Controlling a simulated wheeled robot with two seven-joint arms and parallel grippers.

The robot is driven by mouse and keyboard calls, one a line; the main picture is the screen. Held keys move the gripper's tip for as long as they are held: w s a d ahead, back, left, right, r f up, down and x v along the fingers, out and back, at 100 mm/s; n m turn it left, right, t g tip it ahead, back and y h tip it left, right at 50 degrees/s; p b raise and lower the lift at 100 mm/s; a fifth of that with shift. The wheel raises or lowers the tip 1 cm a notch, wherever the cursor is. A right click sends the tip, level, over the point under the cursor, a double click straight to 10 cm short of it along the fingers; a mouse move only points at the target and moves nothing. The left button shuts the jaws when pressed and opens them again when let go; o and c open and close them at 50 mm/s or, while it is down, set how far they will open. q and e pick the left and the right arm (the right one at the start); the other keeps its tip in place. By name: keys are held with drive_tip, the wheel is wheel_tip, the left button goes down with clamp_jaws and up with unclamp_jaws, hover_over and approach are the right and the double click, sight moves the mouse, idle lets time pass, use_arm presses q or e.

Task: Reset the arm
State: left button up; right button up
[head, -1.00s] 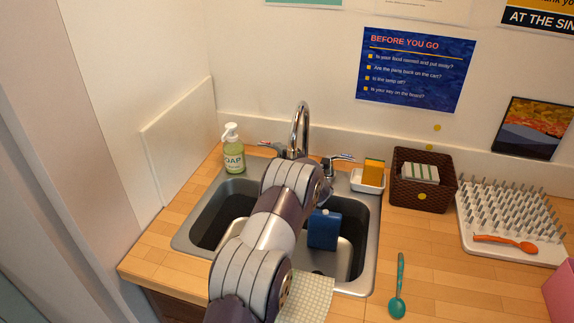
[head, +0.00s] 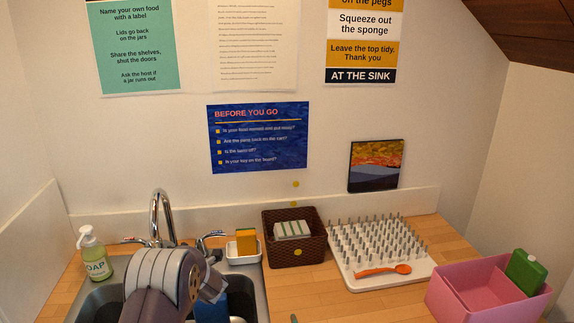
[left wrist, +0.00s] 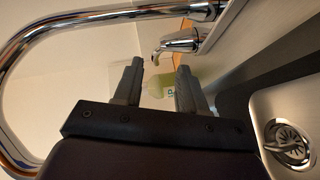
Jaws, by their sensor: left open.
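My left arm reaches up over the sink in the head view, and its gripper (head: 212,284) is partly hidden behind the arm's own links, close to the faucet. In the left wrist view the two fingers of my left gripper (left wrist: 156,88) stand apart with nothing between them. The chrome faucet (left wrist: 92,23) arches close beside the gripper, and it also shows in the head view (head: 156,215). My right gripper is in neither view.
The sink (head: 255,276) holds a blue item (head: 212,311). A soap bottle (head: 92,256) stands left. A sponge dish (head: 243,256), brown basket (head: 292,252), peg rack (head: 350,280) with an orange spoon (head: 384,270), and pink box (head: 440,305) line the counter. The drain (left wrist: 288,140) shows.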

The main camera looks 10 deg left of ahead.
use_arm(q)
drive_tip(key=s+d+m+t+h, duration=0.2)
drive_tip(key=d+m+h, duration=0.7)
drive_tip(key=d+m, duration=0.4)
drive_tip(key=s+d+m+g+h, duration=0.1)
drive_tip(key=s+d+m+g, duration=0.1)
drive_tip(key=s, duration=0.5)
drive_tip(key=s+d+f+m+g+h, duration=0.1)
drive_tip(key=s+d+m+g+h, duration=0.1)
drive_tip(key=s+d+m, duration=0.2)
drive_tip(key=s+d+m+g+h+p, duration=0.1)
drive_tip(key=s+d+m, duration=0.3)
drive_tip(key=s, duration=0.6)
drive_tip(key=shift+s+d+f+g+h, duration=0.15)
drive_tip(key=shift+d+f+g+h, duration=0.25)
drive_tip(key=shift+g, duration=0.5)
drive_tip(key=s+m+g, duration=0.1)
drive_tip(key=s, duration=0.2)
drive_tip(key=s+m+g, duration=0.1)
drive_tip(key=s, duration=0.1)
drive_tip(key=s+m, duration=0.1)
drive_tip(key=s, duration=0.2)
drive_tip(key=shift+s+a+f+g, duration=0.1)
drive_tip(key=shift+s+f+g, duration=0.25)
drive_tip(key=shift+g, duration=0.05)
